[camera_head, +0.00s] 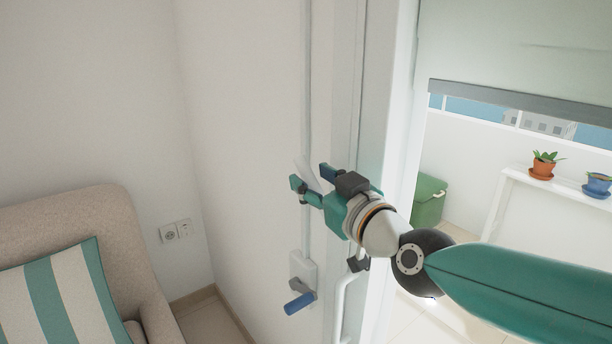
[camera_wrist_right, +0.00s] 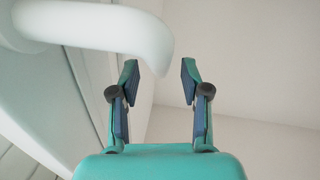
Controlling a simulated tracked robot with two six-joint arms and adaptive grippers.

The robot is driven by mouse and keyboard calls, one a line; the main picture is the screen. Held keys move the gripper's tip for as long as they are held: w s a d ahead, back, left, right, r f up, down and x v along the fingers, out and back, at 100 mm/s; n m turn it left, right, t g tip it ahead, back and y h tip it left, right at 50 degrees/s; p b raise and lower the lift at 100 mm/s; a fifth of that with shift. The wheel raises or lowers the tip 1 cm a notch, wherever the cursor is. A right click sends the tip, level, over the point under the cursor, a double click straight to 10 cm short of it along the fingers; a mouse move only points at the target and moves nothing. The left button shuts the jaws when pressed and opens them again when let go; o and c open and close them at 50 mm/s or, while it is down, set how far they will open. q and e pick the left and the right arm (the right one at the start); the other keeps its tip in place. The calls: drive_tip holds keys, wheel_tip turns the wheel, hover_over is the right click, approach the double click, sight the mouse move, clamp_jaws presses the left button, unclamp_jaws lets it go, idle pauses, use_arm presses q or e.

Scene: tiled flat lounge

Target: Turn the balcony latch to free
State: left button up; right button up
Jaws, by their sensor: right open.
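My right gripper (camera_head: 308,177) is open and empty, held in front of the door frame. Its two fingers also show apart in the right wrist view (camera_wrist_right: 160,82). A white lever (camera_head: 304,167) shows faintly behind the fingertips. In the right wrist view a thick white rounded handle (camera_wrist_right: 95,25) comes in from the left and its end bends down close to the left fingertip; I cannot tell whether they touch. Lower on the wall is a blue-gripped crank (camera_head: 299,303) on a white plate (camera_head: 303,268). I cannot tell for certain which one is the latch. My left gripper is out of view.
A white pull bar (camera_head: 342,305) stands below my right wrist. A beige sofa (camera_head: 75,205) with a striped cushion (camera_head: 65,300) is at left. Beyond the glass are a green bin (camera_head: 428,200) and a white ledge (camera_head: 560,192) with potted plants.

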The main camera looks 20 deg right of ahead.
drive_tip(key=shift+x, duration=1.45)
clamp_jaws()
